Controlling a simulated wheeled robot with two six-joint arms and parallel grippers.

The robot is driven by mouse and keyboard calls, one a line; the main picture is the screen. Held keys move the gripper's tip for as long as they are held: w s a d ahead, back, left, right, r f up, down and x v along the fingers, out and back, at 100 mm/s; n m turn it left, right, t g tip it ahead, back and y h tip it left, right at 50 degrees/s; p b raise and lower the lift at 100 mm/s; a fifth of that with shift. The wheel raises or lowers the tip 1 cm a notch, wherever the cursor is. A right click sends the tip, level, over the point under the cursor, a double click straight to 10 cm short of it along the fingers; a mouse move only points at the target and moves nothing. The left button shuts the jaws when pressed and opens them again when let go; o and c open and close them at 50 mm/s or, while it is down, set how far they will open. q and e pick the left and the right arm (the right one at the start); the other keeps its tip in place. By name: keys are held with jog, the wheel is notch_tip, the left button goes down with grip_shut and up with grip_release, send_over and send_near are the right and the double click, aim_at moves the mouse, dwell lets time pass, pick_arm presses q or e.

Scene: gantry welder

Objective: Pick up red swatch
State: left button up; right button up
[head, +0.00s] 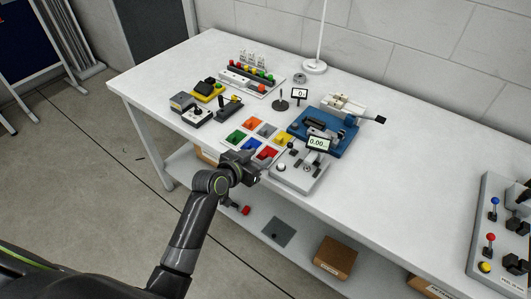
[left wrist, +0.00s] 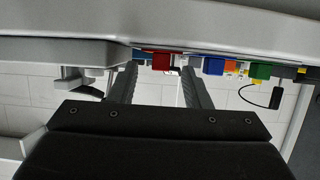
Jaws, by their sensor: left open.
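The red swatch (head: 266,153) lies in the front row of a tray of coloured swatches on the white table, just beyond my left gripper. In the left wrist view the red swatch (left wrist: 161,60) shows between the two finger ends. My left gripper (head: 250,170) is at the table's front edge, open and empty; its fingers (left wrist: 158,78) stand apart in the wrist view. Whether the fingers reach around the swatch cannot be told. My right gripper is not in view.
Beside the red swatch are blue (head: 250,145) and green (head: 235,137) swatches, with orange (head: 254,122) behind. A grey device with a display (head: 302,170) stands close on the right. A blue fixture (head: 322,132) stands behind it. The table's right middle is clear.

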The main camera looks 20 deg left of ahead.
pick_arm(q)
jog(key=shift+x, duration=0.9)
grip_shut()
jog(key=s+a+r+n+y, duration=0.1)
jog(key=s+r, duration=0.1)
jog(key=r, duration=0.7)
jog(key=s+r+n+y, duration=0.1)
jog(key=s+r+y, duration=0.1)
jog(key=r, duration=0.7)
jog(key=s+a+r+n+y, duration=0.1)
jog(key=s+r, duration=0.3)
jog(key=r, duration=0.5)
jog(key=shift+s+a+n+t+y, duration=0.3)
jog(key=shift+n+t, duration=0.1)
jog(key=shift+n, duration=0.1)
